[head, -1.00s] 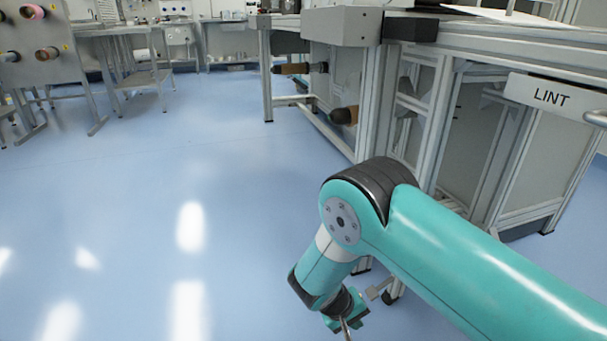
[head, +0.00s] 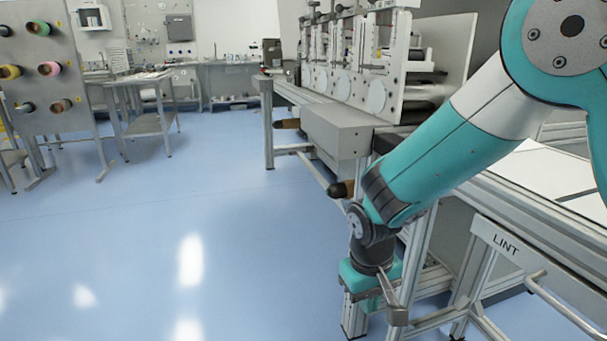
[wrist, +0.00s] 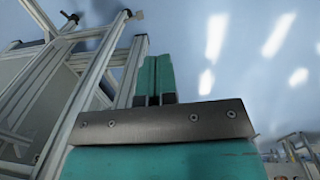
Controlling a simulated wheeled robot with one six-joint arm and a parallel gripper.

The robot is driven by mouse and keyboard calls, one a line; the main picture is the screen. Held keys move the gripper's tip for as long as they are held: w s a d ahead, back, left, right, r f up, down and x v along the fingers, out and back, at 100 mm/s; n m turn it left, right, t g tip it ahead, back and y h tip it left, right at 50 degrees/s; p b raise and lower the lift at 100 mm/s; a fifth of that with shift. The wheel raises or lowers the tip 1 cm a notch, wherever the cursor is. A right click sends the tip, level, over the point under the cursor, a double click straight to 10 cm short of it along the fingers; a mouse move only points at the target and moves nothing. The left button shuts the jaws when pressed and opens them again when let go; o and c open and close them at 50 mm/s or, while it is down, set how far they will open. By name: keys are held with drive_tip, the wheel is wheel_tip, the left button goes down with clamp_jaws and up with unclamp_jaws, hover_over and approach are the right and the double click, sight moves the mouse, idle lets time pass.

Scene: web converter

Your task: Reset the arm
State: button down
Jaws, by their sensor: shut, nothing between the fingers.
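My teal arm comes in from the right of the head view and reaches down beside the machine frame. My gripper (wrist: 154,80) shows in the wrist view as two teal fingers side by side, shut with nothing between them. The floor lies beyond the fingertips in that view. In the head view the wrist end is low at the right of centre, in front of the machine's legs, and the fingers are not clear there. I cannot tell whether any part of the arm touches the frame.
The converter machine (head: 340,130) with its metal frame stands close at the right. A LINT bin (head: 505,244) with a handle is at lower right. A rack of coloured spools (head: 45,75) and a metal table (head: 148,124) stand at left. The blue floor (head: 180,220) between is clear.

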drive_tip(key=s+d+r+n+y+p, duration=0.1)
drive_tip(key=s+r+p, duration=0.5)
drive_tip(key=r, duration=0.8)
drive_tip(key=s+d+r+n+y+p, duration=0.1)
drive_tip(key=s+r+p, duration=0.6)
drive_tip(key=r, duration=0.7)
drive_tip(key=s+d+r+n+y+p, duration=0.1)
drive_tip(key=s+r+y+p, duration=0.2)
drive_tip(key=r, duration=1.1)
drive_tip(key=s+p, duration=0.3)
drive_tip(key=p, duration=0.3)
drive_tip(key=shift+s+d, duration=0.2)
drive_tip(key=shift+d, duration=0.1)
